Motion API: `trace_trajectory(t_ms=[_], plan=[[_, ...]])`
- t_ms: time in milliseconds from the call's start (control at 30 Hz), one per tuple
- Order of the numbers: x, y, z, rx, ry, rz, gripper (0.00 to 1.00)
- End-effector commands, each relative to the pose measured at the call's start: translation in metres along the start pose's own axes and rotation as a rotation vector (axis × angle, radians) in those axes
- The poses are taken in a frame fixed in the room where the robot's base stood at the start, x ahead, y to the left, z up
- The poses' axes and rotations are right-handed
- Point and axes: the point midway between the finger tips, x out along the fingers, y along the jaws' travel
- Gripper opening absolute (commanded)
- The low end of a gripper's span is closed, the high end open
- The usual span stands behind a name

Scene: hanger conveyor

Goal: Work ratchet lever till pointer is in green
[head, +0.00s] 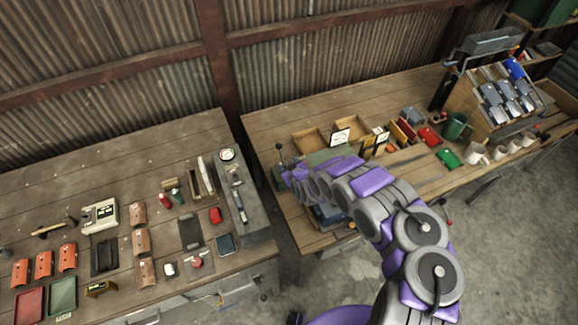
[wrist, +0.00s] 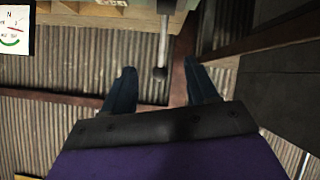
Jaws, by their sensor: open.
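The ratchet lever shows in the wrist view as a shiny rod with a dark round knob (wrist: 160,73). In the head view its dark knob (head: 279,147) stands up at the left end of the right bench. My gripper (wrist: 161,74) is open, with one finger on each side of the knob and visible gaps; depth is hard to tell. In the head view my gripper (head: 289,177) is beside the lever, partly hidden by my arm. A white dial (head: 340,137) stands behind; in the wrist view the dial (wrist: 14,30) shows a green arc and red marks. The pointer's exact reading is too small to tell.
A gap separates the benches.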

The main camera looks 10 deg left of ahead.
Motion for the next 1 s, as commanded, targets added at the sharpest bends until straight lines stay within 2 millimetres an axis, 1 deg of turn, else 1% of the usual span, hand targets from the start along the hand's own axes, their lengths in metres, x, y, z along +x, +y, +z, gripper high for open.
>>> trace_trajectory(t_ms=[167, 267, 633, 700, 833, 1000], plan=[[-0.004, 0.000, -0.001, -0.001, 0.000, 0.000, 0.58], [-0.012, -0.001, 0.000, -0.003, -0.002, -0.002, 0.58], [-0.059, 0.002, -0.002, -0.007, -0.001, 0.003, 0.58], [-0.070, -0.001, -0.001, -0.008, -0.003, -0.001, 0.58], [-0.089, 0.002, -0.002, -0.010, -0.003, 0.002, 0.58], [-0.109, -0.001, 0.000, -0.006, -0.005, -0.001, 0.58]])
